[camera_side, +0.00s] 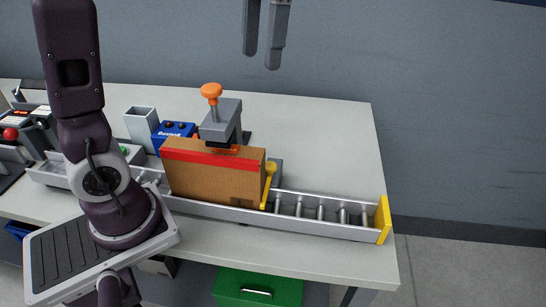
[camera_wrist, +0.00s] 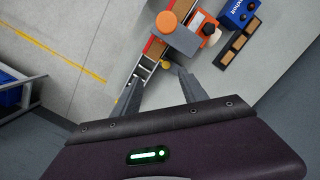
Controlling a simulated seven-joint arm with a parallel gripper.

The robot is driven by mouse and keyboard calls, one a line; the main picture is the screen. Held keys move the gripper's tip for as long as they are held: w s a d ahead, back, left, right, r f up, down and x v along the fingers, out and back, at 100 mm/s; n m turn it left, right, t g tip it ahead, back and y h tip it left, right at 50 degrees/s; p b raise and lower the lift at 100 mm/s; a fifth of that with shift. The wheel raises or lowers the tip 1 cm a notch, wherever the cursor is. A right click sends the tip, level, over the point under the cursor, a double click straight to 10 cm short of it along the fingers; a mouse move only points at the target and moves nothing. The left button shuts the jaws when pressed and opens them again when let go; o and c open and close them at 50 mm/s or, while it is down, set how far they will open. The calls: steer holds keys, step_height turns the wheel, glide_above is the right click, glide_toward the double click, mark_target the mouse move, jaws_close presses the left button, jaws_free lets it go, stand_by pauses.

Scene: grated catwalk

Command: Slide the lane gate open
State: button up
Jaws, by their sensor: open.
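The lane gate (camera_side: 267,186) is a thin yellow plate with a round yellow knob (camera_side: 270,167), standing across the roller lane (camera_side: 310,213) against the right end of a brown carton (camera_side: 210,177). In the wrist view the yellow knob (camera_wrist: 166,65) shows just beyond the fingertips. My gripper (camera_side: 262,60) is open and empty, high above the table and apart from the gate. Its two spread fingers also show in the wrist view (camera_wrist: 157,77). The gate's lower part is hidden by the lane's front rail.
A grey stand (camera_side: 222,121) with an orange knob (camera_side: 211,91) rises behind the carton. A blue box (camera_side: 174,136) and a grey open bin (camera_side: 141,128) stand left of it. A yellow end stop (camera_side: 383,219) closes the lane's right end. The table's back right is clear.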

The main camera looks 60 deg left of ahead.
steer(key=w+a+f+g, duration=0.1)
steer(key=w+f+g, duration=0.25)
steer(key=w, duration=0.25)
glide_toward(271, 164)
steer(key=s, duration=0.1)
steer(key=shift+t, duration=0.25)
steer(key=x, duration=0.8)
steer(key=shift+w, duration=0.1)
steer(key=shift+c, duration=0.2)
